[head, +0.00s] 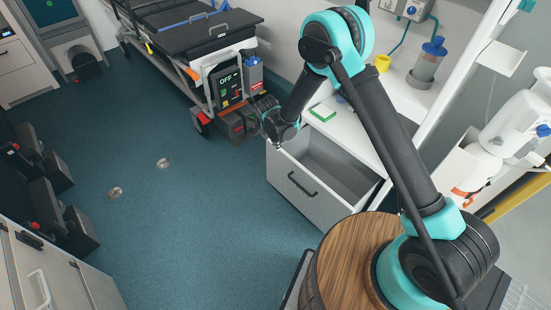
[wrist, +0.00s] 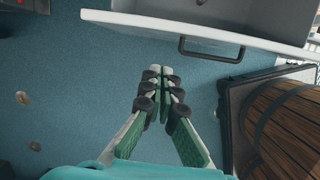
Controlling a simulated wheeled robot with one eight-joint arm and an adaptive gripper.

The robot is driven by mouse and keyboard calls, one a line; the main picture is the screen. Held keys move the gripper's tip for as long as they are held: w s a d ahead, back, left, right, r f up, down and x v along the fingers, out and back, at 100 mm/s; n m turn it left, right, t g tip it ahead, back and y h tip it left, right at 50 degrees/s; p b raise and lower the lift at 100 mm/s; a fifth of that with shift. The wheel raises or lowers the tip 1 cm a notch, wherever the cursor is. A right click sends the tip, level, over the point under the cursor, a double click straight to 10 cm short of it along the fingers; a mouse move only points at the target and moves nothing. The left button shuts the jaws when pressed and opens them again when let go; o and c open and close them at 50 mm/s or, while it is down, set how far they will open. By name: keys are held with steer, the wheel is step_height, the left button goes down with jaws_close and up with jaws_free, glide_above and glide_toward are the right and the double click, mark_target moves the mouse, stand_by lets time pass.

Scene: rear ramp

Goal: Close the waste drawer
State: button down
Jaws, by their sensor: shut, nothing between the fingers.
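The waste drawer stands pulled open under the white counter in the head view, with its pale front panel (head: 318,203) facing the floor area and its empty-looking grey inside (head: 335,165) showing. A dark bar handle (head: 302,185) runs along the front. In the wrist view the drawer's front edge (wrist: 150,24) and handle (wrist: 210,52) show at the top. My gripper (wrist: 160,72) is shut and empty over the blue floor, apart from the handle and to its left. In the head view my gripper (head: 266,106) is near the drawer's far front corner, partly hidden by my wrist.
A wheeled stretcher (head: 210,35) with a monitor unit (head: 228,87) stands just beyond the drawer. A wooden barrel-like piece (wrist: 285,125) is at right in the wrist view. A green item (head: 322,112) lies on the counter. Floor (head: 190,220) left of the drawer is clear.

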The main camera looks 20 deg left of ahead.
mark_target(283, 155)
steer(key=shift+n, duration=0.4)
steer(key=shift+w+r+x, duration=0.1)
steer(key=shift+w+x, duration=0.2)
steer(key=shift+x, duration=1.7)
steer(key=shift+w+r+x, duration=0.1)
steer(key=shift+w+x, duration=0.2)
steer(key=shift+x, duration=1.65)
steer(key=shift+w+x, duration=0.3)
steer(key=shift+x, duration=1.7)
steer(key=shift+r, duration=0.1)
